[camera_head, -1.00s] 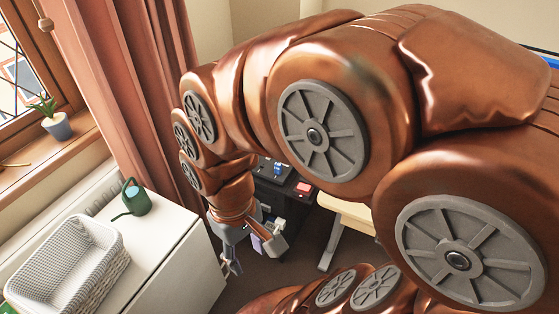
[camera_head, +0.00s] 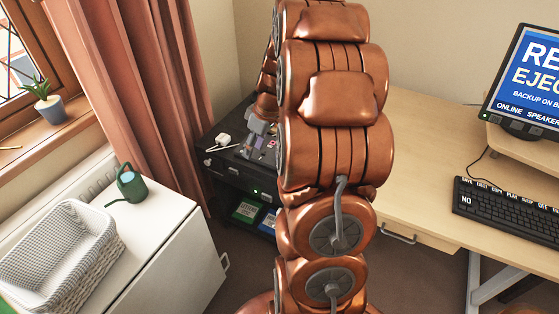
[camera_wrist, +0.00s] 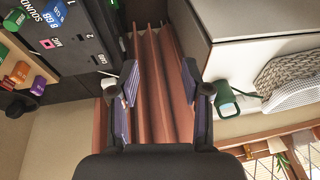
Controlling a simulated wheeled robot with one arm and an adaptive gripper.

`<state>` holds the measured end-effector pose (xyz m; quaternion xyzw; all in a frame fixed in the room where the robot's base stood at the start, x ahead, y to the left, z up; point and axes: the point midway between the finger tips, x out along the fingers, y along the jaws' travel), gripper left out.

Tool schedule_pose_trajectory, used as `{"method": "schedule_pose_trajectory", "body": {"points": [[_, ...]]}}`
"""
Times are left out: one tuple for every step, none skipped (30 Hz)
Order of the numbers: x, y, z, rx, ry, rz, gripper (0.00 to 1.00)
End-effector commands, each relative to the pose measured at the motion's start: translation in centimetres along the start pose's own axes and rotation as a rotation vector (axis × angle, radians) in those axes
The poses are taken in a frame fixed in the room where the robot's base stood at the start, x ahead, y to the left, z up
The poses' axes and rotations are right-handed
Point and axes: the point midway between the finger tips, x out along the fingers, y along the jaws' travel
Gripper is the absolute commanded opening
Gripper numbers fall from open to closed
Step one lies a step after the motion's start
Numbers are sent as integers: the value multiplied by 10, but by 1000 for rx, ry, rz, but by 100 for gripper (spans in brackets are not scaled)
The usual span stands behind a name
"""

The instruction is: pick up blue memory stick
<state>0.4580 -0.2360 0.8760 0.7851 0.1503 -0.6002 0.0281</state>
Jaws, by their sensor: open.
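My gripper (camera_wrist: 157,88) is open and empty in the wrist view, its two blue-padded fingers wide apart with only the curtain showing beyond them. A blue block-like piece marked 8 GB (camera_wrist: 53,12), which looks like the blue memory stick, is at the top left of the wrist view, at the dark unit and well to the left of the fingers. In the head view my gripper (camera_head: 258,138) is small, over the dark unit's top and partly hidden by my arm. The blue stick cannot be made out there.
The dark unit (camera_head: 215,168) stands in the corner between curtain and desk (camera_head: 425,130). A white plug (camera_head: 222,141) lies on the unit. A white cabinet (camera_head: 165,235) with a basket and green watering can (camera_head: 131,184) stands left.

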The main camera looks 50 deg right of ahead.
Motion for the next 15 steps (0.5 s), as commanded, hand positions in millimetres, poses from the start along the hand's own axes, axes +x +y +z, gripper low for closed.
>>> {"method": "schedule_pose_trajectory", "body": {"points": [[10,27,7,0,18,14,48],[14,41,10,-5,30,24,48],[18,59,14,-12,44,37,48],[21,71,17,-18,53,45,48],[25,83,22,-23,60,53,48],[28,97,27,-28,70,63,48],[30,107,30,-33,77,73,48],[32,116,34,-38,83,82,48],[34,127,38,-43,90,92,48],[36,134,41,-46,93,98,48],[37,140,44,-48,97,103,48],[39,146,48,-51,100,109,48],[40,150,49,-53,102,113,48],[40,153,51,-56,104,117,48],[41,156,52,-58,105,120,48]]}}
